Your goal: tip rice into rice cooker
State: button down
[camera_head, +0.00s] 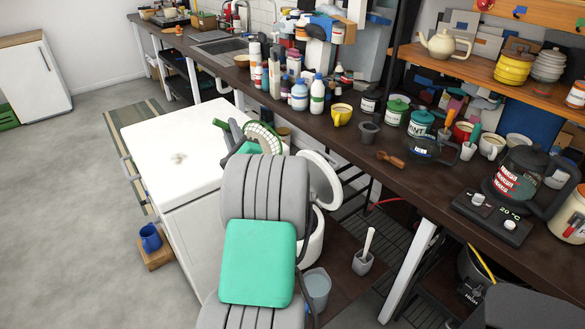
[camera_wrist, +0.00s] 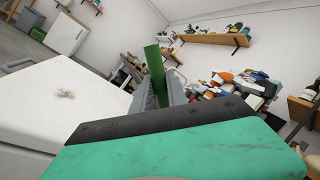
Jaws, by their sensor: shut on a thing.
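My gripper (camera_head: 240,138) is shut on a green-handled vessel, above the right edge of a white cabinet top. The vessel's round, green-rimmed bowl (camera_head: 264,136) is tilted and shows a pale, patterned surface; whether that is rice I cannot tell. In the wrist view its green handle (camera_wrist: 154,68) rises from between my fingers (camera_wrist: 163,98); the bowl is hidden. The white rice cooker (camera_head: 313,243) stands below and right of the vessel, largely hidden behind my arm. Its round lid (camera_head: 325,180) is raised open. The vessel is apart from the cooker's body.
The white cabinet top (camera_head: 160,145) is bare except for a small greyish patch. A long dark counter (camera_head: 400,165) crowded with bottles, jars and mugs runs behind. A grey cup (camera_head: 318,287) and a mortar (camera_head: 362,263) stand low, right of my arm.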

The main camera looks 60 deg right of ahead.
jog(key=shift+s+d+r+m+h+b, duration=0.1)
jog(key=shift+s+r+m+h+b, duration=0.4)
jog(key=shift+s+r+b, duration=0.1)
jog(key=shift+s+d+r+m+h+b, duration=0.15)
jog(key=shift+s+r+m+h+b, duration=0.6)
jog(key=shift+m, duration=0.25)
jog(key=shift+s+d+r+m+g+h+b, duration=0.15)
jog(key=shift+s+r+m+g+h+b, duration=0.2)
jog(key=shift+s+m+h, duration=0.35)
jog(key=shift+s+d+r+m+g+h+b, duration=0.1)
jog(key=shift+s+r+m+h+b, duration=0.35)
jog(key=shift+s+m, duration=0.45)
jog(key=shift+s+d+r+m+g+h+b, duration=0.2)
jog(key=shift+s+r+m+h+b, duration=0.3)
jog(key=shift+m, duration=0.5)
jog(key=shift+s+f, duration=0.15)
jog(key=shift+s, duration=0.05)
